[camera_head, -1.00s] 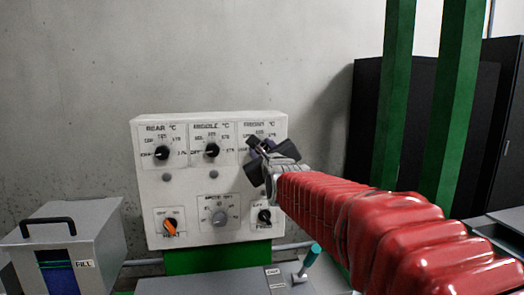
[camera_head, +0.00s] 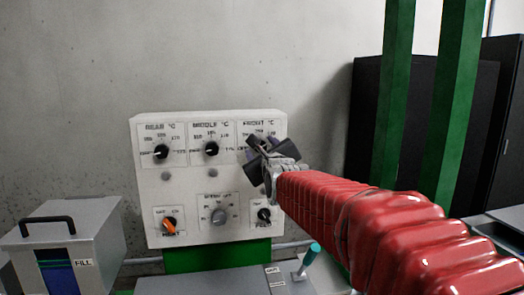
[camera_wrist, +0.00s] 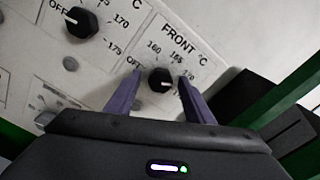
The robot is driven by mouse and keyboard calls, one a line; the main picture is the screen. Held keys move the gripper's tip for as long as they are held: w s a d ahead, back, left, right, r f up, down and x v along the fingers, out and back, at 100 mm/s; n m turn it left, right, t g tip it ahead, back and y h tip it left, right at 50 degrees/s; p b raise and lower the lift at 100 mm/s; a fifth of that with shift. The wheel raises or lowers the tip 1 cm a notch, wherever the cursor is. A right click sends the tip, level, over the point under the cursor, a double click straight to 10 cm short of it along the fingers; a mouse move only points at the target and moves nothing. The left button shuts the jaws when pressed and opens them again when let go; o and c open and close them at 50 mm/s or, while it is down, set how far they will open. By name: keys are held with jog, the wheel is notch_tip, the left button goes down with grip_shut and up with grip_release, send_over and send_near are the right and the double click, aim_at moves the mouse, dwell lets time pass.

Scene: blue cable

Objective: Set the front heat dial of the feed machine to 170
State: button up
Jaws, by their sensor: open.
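The white control panel (camera_head: 190,187) of the feed machine stands against the wall. Its front heat dial, a round black knob (camera_wrist: 160,79) under the FRONT °C label, shows in the wrist view between my two purple fingers. My gripper (camera_wrist: 160,77) is open, with one finger on each side of the knob; I cannot tell whether either finger touches it. In the head view my gripper (camera_head: 268,147) hides the front dial.
The middle dial (camera_head: 211,149) and rear dial (camera_head: 161,152) sit to the left. Below are an orange-marked switch (camera_head: 170,225), a grey knob (camera_head: 219,216) and a black feed knob (camera_head: 264,214). A teal-handled lever (camera_head: 311,254) stands below right; green posts rise at right.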

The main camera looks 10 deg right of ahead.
jog(key=s, duration=1.3)
jog(key=shift+s, duration=0.3)
jog(key=shift+f, duration=0.1)
jog(key=n, duration=3)
jog(key=shift+w, duration=0.1)
jog(key=w, duration=1.3)
jog(key=shift+w, duration=0.35)
jog(key=shift+c, duration=0.3)
